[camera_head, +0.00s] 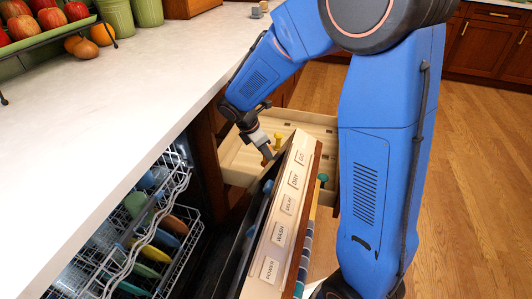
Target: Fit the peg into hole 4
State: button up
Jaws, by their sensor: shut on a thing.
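My gripper (262,147) is at the end of the blue arm, pointing down over an open pale wooden drawer (237,166). It is shut on a small brownish piece, seemingly the peg (267,153), of which only a little shows between and below the jaws. A yellow peg-like piece (278,140) stands in the drawer just right of the gripper. A teal round-topped piece (323,178) shows further right, beyond the dishwasher door's edge. Numbered holes cannot be made out, so I cannot tell which is hole 4.
The open dishwasher door (269,269), with labelled buttons along its edge, stands close in front of the drawer. The dish rack (187,178) holds colored dishes at left. The white counter (120,115) edge runs beside the arm. Wooden floor is free at right.

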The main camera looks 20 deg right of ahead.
aim_at(265, 164)
jog(key=shift+f, duration=2.85)
jog(key=shift+f, duration=1.3)
dwell(1.4)
jog(key=o, duration=1.4)
jog(key=shift+c, duration=0.2)
jog(key=shift+c, duration=0.2)
jog(key=shift+o, duration=1.1)
jog(key=shift+r, duration=3)
